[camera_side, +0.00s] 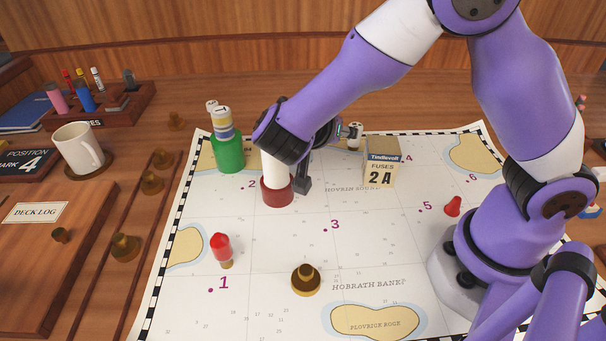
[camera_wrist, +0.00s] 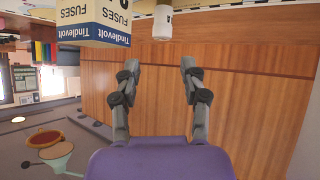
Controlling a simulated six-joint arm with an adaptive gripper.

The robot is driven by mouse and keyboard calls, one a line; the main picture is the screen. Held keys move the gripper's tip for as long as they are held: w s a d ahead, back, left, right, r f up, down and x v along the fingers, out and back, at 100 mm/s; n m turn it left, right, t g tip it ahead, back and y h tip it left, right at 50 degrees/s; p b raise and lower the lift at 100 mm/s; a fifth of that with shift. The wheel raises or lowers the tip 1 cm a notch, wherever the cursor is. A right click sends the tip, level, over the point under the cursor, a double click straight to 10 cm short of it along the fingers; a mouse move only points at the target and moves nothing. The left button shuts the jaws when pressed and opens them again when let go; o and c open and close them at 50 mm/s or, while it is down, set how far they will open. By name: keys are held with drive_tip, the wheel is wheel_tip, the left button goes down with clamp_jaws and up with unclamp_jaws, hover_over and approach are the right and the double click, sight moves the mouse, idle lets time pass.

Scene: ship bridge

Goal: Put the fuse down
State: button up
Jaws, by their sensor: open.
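A small white cylinder, which looks like the fuse (camera_side: 354,138), stands on the chart just left of and behind the cream and blue fuse box (camera_side: 379,172). In the wrist view the white fuse (camera_wrist: 162,24) is at the top, beside the box (camera_wrist: 92,22). It lies beyond my fingertips and apart from them. My gripper (camera_wrist: 159,66) is open, with nothing between its fingers. In the side view my gripper (camera_side: 340,132) is partly hidden by my own wrist and is close to the fuse.
A white and dark red cylinder (camera_side: 277,190) and a green bottle-shaped piece (camera_side: 229,153) stand near my wrist. A red-topped piece (camera_side: 221,248), a brass piece (camera_side: 306,280) and a red cone (camera_side: 453,206) stand on the chart (camera_side: 340,260). The middle chart is mostly clear.

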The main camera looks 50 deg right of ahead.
drive_tip(key=s+r+n+y, duration=0.1)
drive_tip(key=y, duration=0.1)
drive_tip(key=s+r+n+y, duration=0.1)
drive_tip(key=n+y, duration=0.1)
drive_tip(key=s+r+n+y, duration=0.1)
drive_tip(key=r+n+y, duration=0.1)
drive_tip(key=shift+d+t, duration=0.3)
drive_tip(key=shift+d, duration=0.05)
drive_tip(key=shift+o, duration=0.8)
drive_tip(key=s+a+r+n+t+y, duration=0.2)
drive_tip(key=s+a+r+n+y, duration=0.1)
drive_tip(key=s+n, duration=0.3)
drive_tip(key=r+n+y, duration=0.1)
drive_tip(key=n, duration=0.1)
drive_tip(key=shift+s+a+n+t+y, duration=0.25)
drive_tip(key=shift+s+n+t+y, duration=0.05)
drive_tip(key=shift+n+y, duration=0.1)
drive_tip(key=shift+o, duration=1.2)
drive_tip(key=shift+s+a+r+n, duration=0.2)
drive_tip(key=shift+s+n, duration=0.05)
drive_tip(key=shift+n, duration=0.05)
